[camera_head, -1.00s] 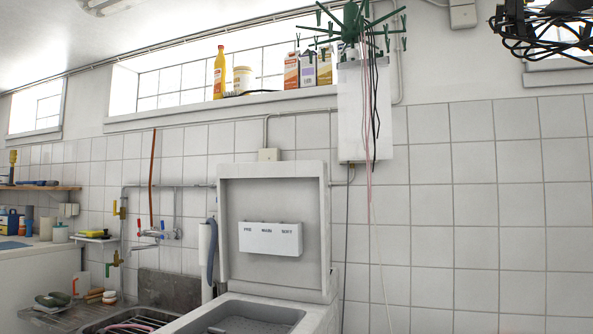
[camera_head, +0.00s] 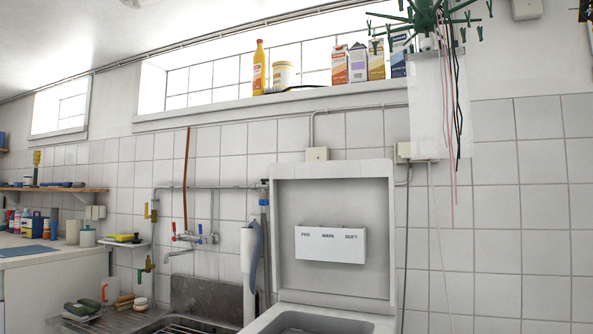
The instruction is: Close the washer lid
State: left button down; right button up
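The washer's lid (camera_head: 333,190) stands upright, open, right of the picture's middle near the tiled wall. A white dispenser (camera_head: 330,244) with three labelled sections sits on the lid's inner face. The top of the washer (camera_head: 335,312) shows at the bottom edge, with its grey opening (camera_head: 312,322) partly cut off by the frame. Neither of my grippers is in view.
A metal sink (camera_head: 195,308) with a tap and pipes adjoins the washer on the left. A grey hose (camera_head: 257,255) hangs beside the lid. A green peg hanger (camera_head: 425,20) hangs upper right. A counter (camera_head: 35,255) stands far left.

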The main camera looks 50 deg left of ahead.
aim_at(332, 221)
jog(key=k+j+z, duration=0.15)
jog(key=j, duration=0.2)
jog(key=k+j+z, duration=0.15)
jog(key=j, duration=0.2)
jog(key=k+j+z, duration=0.15)
jog(key=j, duration=0.2)
jog(key=k+j, duration=0.25)
jog(key=j, duration=0.25)
jog(key=k+j+z, duration=0.1)
jog(key=k+j, duration=0.15)
jog(key=j, duration=0.25)
jog(key=k+j+z, duration=0.1)
jog(key=k+j, duration=0.2)
jog(key=j, duration=0.2)
jog(key=k+j, duration=0.25)
jog(key=j, duration=0.2)
